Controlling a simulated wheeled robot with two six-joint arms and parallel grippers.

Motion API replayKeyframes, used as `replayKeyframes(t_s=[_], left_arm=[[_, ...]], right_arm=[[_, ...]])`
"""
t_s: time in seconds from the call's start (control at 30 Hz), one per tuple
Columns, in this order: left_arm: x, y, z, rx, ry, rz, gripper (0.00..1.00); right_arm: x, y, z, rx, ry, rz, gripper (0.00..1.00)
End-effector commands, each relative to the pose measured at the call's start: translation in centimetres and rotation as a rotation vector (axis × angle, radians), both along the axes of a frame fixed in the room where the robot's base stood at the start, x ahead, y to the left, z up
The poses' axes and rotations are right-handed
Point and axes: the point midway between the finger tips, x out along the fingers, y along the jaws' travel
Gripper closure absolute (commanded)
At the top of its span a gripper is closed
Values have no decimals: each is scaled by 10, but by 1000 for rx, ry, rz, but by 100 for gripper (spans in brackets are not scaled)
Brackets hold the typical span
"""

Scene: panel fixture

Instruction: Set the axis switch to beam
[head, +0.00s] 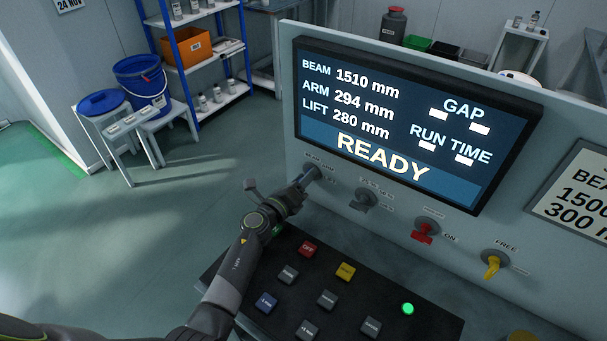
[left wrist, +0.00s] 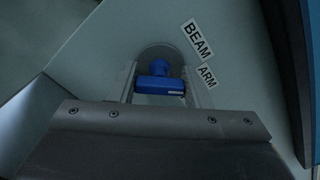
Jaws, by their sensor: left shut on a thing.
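The axis switch (left wrist: 160,68) is a blue knob with a bar-shaped handle on a round grey plate. In the left wrist view, the label BEAM (left wrist: 197,40) is at its upper right and ARM (left wrist: 207,76) is below that. My left gripper (left wrist: 160,90) has a finger on each side of the handle and is shut on it. In the head view, my left gripper (head: 301,183) reaches the panel at the leftmost switch position and hides most of the knob. I cannot tell which label the knob points to. My right gripper is not in view.
The display (head: 410,120) reads BEAM 1510 mm, ARM 294 mm, LIFT 280 mm and READY. A grey switch (head: 363,200), a red switch (head: 424,231) and a yellow switch (head: 493,265) sit to the right. A dark button console (head: 345,325) lies below, with a lit green lamp (head: 408,308).

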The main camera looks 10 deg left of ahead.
Motion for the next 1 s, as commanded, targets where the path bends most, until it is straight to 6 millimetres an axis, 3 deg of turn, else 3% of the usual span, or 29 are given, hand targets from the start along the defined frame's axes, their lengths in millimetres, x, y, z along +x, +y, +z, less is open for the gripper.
replayKeyframes(t_s=[0.6,1.0], left_arm=[[0,1,-1,-507,211,1,79],[0,1,-2,-671,277,0,79]], right_arm=[[0,0,32,0,0,0,64],[0,0,40,0,0,0,64]])
